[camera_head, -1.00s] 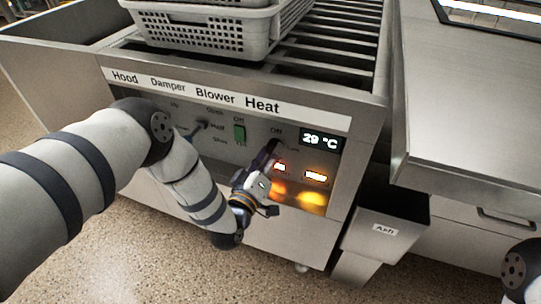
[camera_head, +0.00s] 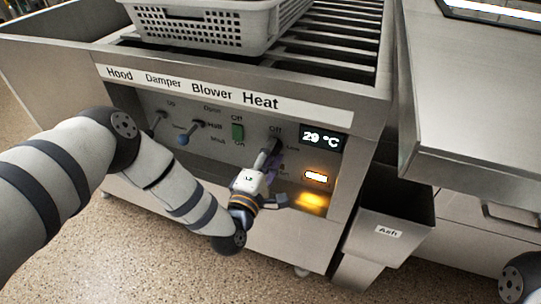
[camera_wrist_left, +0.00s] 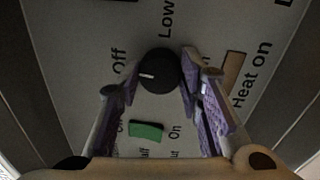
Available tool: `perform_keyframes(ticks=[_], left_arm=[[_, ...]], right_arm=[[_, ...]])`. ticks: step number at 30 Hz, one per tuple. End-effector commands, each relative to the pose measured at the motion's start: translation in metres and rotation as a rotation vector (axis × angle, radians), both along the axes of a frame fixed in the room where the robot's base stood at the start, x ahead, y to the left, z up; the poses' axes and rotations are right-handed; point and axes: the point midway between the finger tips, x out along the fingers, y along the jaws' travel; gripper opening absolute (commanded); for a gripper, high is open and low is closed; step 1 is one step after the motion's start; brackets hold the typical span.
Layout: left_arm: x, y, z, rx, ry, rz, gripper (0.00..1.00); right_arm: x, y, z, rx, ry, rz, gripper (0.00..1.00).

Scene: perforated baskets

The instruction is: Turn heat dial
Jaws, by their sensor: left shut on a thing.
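The heat dial is a round black knob (camera_wrist_left: 160,72) with a white mark; in the wrist view the mark points left, on the side of the "Off" label. In the head view the dial (camera_head: 275,146) sits below the word "Heat", partly hidden by my gripper. My left gripper (camera_head: 268,158) is at the dial, shut on it; its purple-padded fingers (camera_wrist_left: 158,92) lie on either side of the knob in the wrist view. My right gripper is out of view.
A temperature display (camera_head: 318,137) reads 29 °C, with a lit orange lamp (camera_head: 316,177) below it. The green blower switch (camera_head: 238,132) and damper lever (camera_head: 190,133) are left of the dial. An ash bin (camera_head: 395,225) is right.

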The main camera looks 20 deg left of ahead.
Motion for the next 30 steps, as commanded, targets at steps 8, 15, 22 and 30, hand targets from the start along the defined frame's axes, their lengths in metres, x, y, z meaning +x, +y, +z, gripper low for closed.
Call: perform_keyframes(ticks=[8, 15, 22, 30], left_arm=[[0.0019, 0.0003, 0.0026, -0.082, -0.003, 0.002, 0.05], [0.0019, 0.0001, 0.0033, -0.1, -0.003, 0.001, 0.05], [0.002, -0.0001, 0.0035, -0.1, -0.004, 0.001, 0.05], [0.0013, -0.0002, 0.0025, -0.099, -0.001, 0.001, 0.53]], right_arm=[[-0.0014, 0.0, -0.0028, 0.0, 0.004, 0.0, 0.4], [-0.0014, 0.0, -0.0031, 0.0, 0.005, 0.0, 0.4], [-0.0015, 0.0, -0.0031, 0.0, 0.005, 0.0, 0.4], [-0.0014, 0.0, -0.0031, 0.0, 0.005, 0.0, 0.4]])
